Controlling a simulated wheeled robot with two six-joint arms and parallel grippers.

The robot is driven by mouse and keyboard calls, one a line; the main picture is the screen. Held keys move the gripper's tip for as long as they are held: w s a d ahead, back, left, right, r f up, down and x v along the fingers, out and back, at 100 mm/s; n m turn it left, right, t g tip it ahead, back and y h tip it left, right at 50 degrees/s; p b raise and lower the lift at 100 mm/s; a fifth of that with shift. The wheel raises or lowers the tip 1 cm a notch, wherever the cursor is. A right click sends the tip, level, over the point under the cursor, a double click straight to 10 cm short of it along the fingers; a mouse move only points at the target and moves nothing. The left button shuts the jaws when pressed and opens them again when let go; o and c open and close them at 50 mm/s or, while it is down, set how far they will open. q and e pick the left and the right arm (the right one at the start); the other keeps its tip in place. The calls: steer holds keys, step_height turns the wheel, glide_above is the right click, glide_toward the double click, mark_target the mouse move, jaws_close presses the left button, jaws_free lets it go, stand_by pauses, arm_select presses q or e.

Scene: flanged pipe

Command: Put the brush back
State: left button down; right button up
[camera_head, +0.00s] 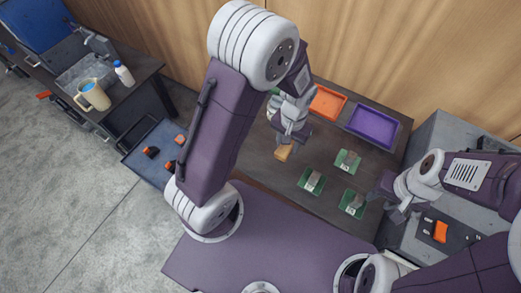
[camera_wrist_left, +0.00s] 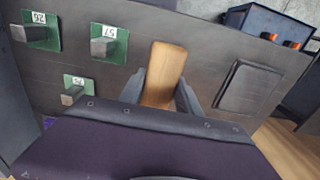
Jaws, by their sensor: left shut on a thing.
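The brush (camera_wrist_left: 163,75) shows as a plain wooden piece between the fingers in the left wrist view. Its bristles cannot be made out. My left gripper (camera_wrist_left: 162,92) is shut on it. In the head view the brush's wooden end (camera_head: 284,153) sticks out below my left gripper (camera_head: 287,139), over the dark workbench (camera_head: 257,161). Whether it touches the bench is unclear. My right gripper (camera_head: 389,200) is at the bench's right end, near a green plate; its finger opening cannot be made out.
Several green plates (camera_head: 311,180) with grey blocks and number tags lie on the bench. An orange tray (camera_head: 327,102) and a purple tray (camera_head: 373,126) stand at the back. A dark flat pad (camera_wrist_left: 248,87) lies right of the brush. A blue bin (camera_head: 152,151) stands left.

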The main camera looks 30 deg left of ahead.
arm_select(q)
steer(key=a+f, duration=0.2)
steer(key=a, duration=0.1)
steer(key=a+f+p, duration=0.1)
steer(key=a+f, duration=0.1)
steer(key=a, duration=0.2)
steer(key=w+a+f, duration=0.1)
steer(key=a+f, duration=0.1)
steer(key=a, duration=0.2)
steer(key=shift+f, duration=0.3)
steer(key=f, duration=0.3)
steer(key=shift+s+d+f+p, duration=0.1)
steer(key=shift+d+f+p, duration=0.1)
steer(key=shift+p, duration=0.2)
steer(key=shift+f, duration=0.25)
steer(key=shift+a, duration=0.1)
steer(key=shift+f, duration=0.1)
steer(key=shift+f, duration=0.15)
steer(key=c, duration=0.9)
jaws_free()
steer(key=shift+o, duration=0.2)
